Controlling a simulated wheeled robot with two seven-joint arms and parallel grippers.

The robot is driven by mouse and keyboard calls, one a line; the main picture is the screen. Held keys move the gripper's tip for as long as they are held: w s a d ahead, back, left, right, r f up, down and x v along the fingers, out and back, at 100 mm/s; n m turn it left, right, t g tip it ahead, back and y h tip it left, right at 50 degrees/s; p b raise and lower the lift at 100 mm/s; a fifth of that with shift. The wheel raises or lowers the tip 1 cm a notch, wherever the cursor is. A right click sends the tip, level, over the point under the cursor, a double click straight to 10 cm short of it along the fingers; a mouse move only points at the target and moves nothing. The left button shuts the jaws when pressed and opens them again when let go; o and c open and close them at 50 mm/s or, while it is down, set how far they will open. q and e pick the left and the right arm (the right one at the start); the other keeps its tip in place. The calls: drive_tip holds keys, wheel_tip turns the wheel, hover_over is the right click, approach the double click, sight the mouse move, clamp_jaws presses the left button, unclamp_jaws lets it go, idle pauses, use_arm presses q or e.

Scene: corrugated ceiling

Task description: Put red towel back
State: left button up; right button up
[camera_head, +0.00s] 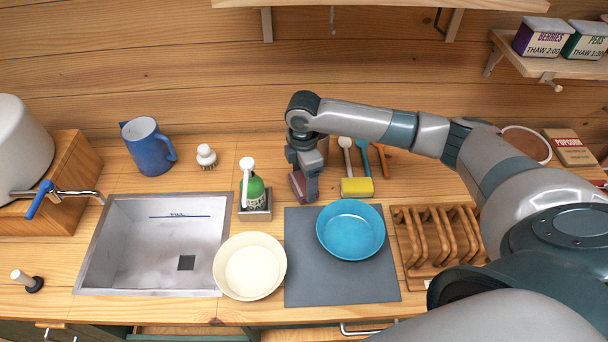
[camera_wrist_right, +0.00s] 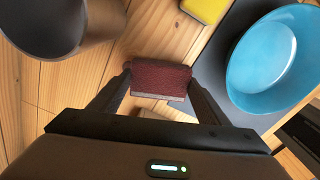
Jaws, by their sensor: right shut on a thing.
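The red towel (camera_wrist_right: 160,80) is a small dark red folded piece between the two fingers of my right gripper (camera_wrist_right: 158,95) in the right wrist view. In the head view the right gripper (camera_head: 304,190) points down over the counter behind the grey mat, and the towel (camera_head: 298,184) shows as a dark red patch at its left side. The gripper is shut on the towel. I cannot tell whether the towel touches the counter. My left gripper is not in view.
A blue bowl (camera_head: 350,229) sits on the grey mat (camera_head: 310,288). A yellow sponge (camera_head: 357,187) lies right of the gripper, and a soap bottle (camera_head: 253,188) stands left. A cream bowl (camera_head: 250,267) is beside the sink (camera_head: 140,268). A wooden rack (camera_head: 406,236) stands at right.

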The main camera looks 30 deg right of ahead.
drive_tip(key=shift+f, duration=0.55)
drive_tip(key=o, duration=1)
drive_tip(key=shift+r+b, duration=0.45)
drive_tip(key=shift+r, duration=0.4)
wheel_tip(320, 180, up, 16)
drive_tip(key=b, duration=0.4)
drive_tip(key=shift+f, duration=0.1)
